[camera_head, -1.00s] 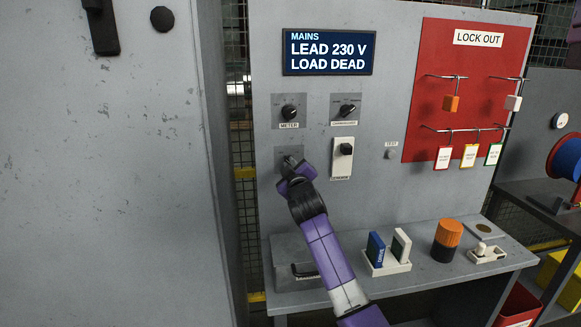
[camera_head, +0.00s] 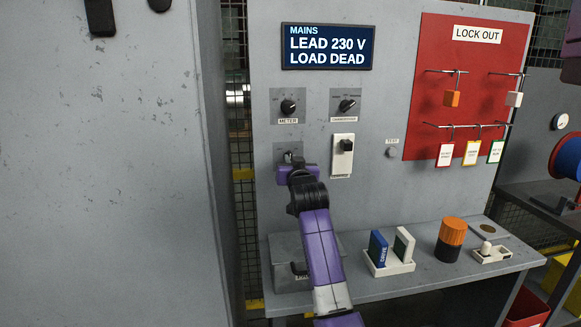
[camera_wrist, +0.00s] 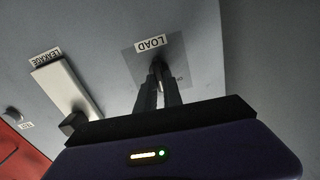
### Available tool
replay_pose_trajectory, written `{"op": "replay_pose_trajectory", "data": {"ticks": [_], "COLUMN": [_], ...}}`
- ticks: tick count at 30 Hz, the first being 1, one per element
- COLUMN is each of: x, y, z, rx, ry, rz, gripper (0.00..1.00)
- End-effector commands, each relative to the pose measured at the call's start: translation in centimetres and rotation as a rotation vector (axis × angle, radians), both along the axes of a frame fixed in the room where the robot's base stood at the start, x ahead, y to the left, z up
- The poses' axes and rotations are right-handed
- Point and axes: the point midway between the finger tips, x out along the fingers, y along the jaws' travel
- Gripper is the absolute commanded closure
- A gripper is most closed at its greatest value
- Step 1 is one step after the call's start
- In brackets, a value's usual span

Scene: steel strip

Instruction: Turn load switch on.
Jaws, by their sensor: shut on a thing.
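The load switch shows as a grey plate (camera_head: 282,148) on the panel, below the METER knob. In the wrist view its plate (camera_wrist: 180,55) carries the label LOAD (camera_wrist: 150,44), upside down. My gripper (camera_wrist: 158,72) has its two dark fingers close together on the switch's small knob. The fingers cover most of the knob, so its exact angle cannot be read. In the head view my gripper (camera_head: 291,162) reaches the plate from below and hides its lower part. The display (camera_head: 327,48) reads MAINS, LEAD 230 V, LOAD DEAD.
The METER knob (camera_head: 288,107), a second rotary knob (camera_head: 346,105) and the LEAKAGE switch (camera_head: 342,156) are close by. The red LOCK OUT board (camera_head: 465,90) holds locks and tags. The bench carries a holder (camera_head: 390,264) and an orange-topped cylinder (camera_head: 451,238).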

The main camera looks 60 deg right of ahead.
Motion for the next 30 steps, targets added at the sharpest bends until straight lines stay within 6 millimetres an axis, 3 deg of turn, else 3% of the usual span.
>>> {"op": "replay_pose_trajectory", "data": {"ticks": [18, 30], "x": [-0.14, -0.23], "y": [-0.10, -0.20], "z": [-0.28, -0.24], "rx": [0.353, 0.461], "ry": [-0.410, -0.537], "rz": [0.001, 0.000], "gripper": [1.00, 1.00]}}
